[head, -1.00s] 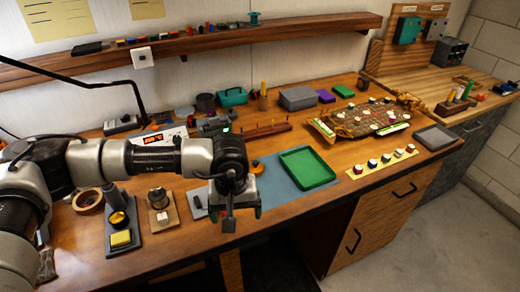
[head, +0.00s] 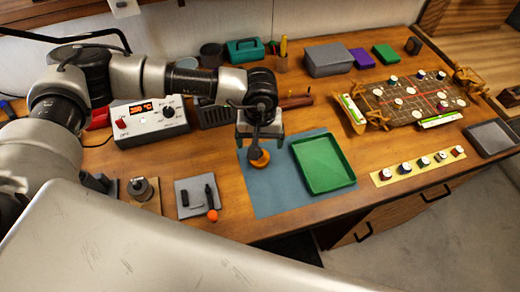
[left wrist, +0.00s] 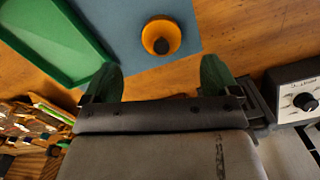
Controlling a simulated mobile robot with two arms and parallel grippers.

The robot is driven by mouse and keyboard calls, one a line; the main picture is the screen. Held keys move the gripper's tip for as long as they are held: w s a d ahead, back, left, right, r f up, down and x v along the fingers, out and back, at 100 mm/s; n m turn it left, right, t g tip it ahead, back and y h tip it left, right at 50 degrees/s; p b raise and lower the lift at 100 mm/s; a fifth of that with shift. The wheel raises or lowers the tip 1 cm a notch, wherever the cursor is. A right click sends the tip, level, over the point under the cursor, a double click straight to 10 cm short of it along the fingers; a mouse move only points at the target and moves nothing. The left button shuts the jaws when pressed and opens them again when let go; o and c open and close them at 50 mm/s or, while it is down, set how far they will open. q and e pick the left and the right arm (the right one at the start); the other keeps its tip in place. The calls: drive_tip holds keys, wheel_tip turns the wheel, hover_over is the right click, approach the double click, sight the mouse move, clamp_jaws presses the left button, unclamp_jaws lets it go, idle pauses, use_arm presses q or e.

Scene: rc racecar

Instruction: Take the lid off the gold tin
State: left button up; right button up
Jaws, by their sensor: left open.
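The gold tin (head: 260,159) is a small round orange-gold thing on the blue mat (head: 262,195). In the left wrist view the tin (left wrist: 161,36) shows as a gold ring with a dark knob at its middle. The part that is the lid is hard to tell from the body. My left gripper (head: 260,139) is open and empty above the tin and partly hides it in the head view. In the left wrist view the tin lies beyond the gripper's fingertips (left wrist: 160,75), roughly midway between their lines. My right gripper is not in view.
A green tray (head: 323,163) lies on the mat just right of the tin. A soldering station (head: 149,122) stands to the left, and a grey pad (head: 197,197) with small parts is at the front left.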

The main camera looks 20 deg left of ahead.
use_arm(q)
drive_tip(key=shift+f, duration=0.45)
drive_tip(key=shift+w+f, duration=0.15)
drive_tip(key=shift+f, duration=0.1)
wheel_tip(320, 180, down, 2)
drive_tip(key=shift+w+a+p, duration=0.1)
drive_tip(key=shift+p, duration=1)
wheel_tip(320, 180, down, 2)
drive_tip(key=shift+f+p, duration=0.25)
drive_tip(key=shift+p, duration=0.1)
drive_tip(key=shift+f, duration=0.35)
drive_tip(key=shift+c, duration=0.3)
drive_tip(key=c, duration=0.7)
drive_tip(key=shift+c, duration=1.1)
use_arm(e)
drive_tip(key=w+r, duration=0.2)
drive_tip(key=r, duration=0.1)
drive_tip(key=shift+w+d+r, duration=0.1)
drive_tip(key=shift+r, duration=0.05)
